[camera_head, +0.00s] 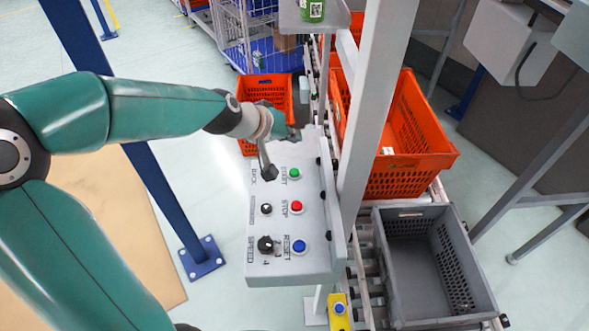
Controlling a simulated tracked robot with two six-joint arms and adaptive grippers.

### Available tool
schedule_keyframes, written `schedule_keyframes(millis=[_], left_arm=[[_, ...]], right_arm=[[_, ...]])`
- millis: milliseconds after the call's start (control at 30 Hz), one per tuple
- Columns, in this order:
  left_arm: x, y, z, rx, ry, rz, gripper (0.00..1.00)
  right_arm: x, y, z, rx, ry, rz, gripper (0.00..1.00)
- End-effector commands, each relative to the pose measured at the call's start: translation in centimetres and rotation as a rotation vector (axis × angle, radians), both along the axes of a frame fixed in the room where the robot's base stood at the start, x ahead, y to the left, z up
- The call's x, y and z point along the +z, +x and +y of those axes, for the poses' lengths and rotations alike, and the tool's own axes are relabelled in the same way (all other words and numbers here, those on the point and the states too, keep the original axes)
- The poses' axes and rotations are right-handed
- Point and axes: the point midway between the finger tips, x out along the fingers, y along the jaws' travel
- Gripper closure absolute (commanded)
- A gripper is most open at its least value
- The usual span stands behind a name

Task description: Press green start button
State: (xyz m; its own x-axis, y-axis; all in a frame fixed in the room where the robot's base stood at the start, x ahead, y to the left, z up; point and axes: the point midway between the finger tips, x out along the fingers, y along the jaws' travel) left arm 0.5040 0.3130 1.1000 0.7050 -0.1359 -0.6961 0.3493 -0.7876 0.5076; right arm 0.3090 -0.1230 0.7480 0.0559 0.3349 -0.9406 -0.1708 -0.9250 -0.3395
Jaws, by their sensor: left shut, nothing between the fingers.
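The green start button (294,173) sits near the far end of a light grey control panel (264,225), beside the label START. My left gripper (268,170) is shut and empty at the panel's far end. Its fingertips point down just left of the green button and appear apart from it. Their height above the panel is hard to tell. My right gripper is not in view.
Below the green button are a red stop button (296,206) and a blue reset button (299,246). Black knobs (265,244) sit left of them. A grey post (372,110) rises right of the panel. Orange totes (428,160) and a grey tote (478,255) stand beyond.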

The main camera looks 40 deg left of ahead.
Motion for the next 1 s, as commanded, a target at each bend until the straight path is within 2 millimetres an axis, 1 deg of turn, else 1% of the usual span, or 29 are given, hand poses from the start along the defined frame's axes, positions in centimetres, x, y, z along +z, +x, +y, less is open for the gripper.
schedule_keyframes(millis=[267, 600, 700, 833, 1000], left_arm=[[-2.4, 0.0, 0.1, 0.002, -0.001, 0.001, 1.00], [-7.1, 0.0, 0.1, 0.002, 0.000, 0.000, 1.00], [-8.0, 0.0, 0.1, 0.002, 0.000, 0.000, 1.00], [-8.7, 0.0, 0.1, 0.002, 0.000, 0.000, 1.00], [-8.7, -0.1, 0.1, 0.002, 0.000, 0.000, 1.00]], right_arm=[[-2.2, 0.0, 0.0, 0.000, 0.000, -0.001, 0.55], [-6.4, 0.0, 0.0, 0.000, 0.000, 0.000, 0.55], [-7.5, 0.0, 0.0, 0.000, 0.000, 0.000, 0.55], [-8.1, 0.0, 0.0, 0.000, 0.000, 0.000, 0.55], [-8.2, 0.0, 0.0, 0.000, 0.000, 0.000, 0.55]])
